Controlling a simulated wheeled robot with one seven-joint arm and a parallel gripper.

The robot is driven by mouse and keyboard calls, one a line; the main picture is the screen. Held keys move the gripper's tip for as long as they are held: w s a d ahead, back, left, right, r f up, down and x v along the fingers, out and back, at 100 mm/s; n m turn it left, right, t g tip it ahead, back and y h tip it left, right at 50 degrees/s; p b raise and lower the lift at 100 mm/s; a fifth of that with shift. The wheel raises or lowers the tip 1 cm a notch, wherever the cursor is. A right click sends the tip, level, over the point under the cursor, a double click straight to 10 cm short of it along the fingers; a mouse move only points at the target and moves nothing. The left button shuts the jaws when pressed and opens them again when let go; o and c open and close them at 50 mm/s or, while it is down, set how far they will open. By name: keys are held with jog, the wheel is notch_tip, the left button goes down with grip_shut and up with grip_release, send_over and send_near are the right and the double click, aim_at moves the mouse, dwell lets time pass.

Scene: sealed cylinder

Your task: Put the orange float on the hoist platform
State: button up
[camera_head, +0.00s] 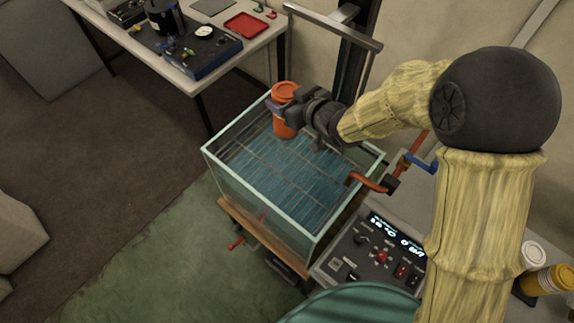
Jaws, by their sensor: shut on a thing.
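A grey metal frame (318,22) stands behind the tank.
A control panel (372,262) with knobs and a lit display is at the tank's front right. A workbench (182,62) with devices and a red tray (247,25) stands behind left. Yellow and white containers (548,280) are far right.

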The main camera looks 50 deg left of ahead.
aim_at(286, 133)
notch_tip(286, 133, down, 7)
jog(key=b, duration=0.6)
jog(key=shift+r, duration=0.1)
jog(key=shift+s+a+f+b, duration=0.1)
jog(key=shift+f+b, duration=0.55)
jog(key=shift+b, duration=0.25)
jog(key=shift+f+p, duration=0.65)
jog(key=shift+f, duration=2.25)
jog(key=shift+f+p, duration=0.45)
jog(key=shift+f, duration=1.65)
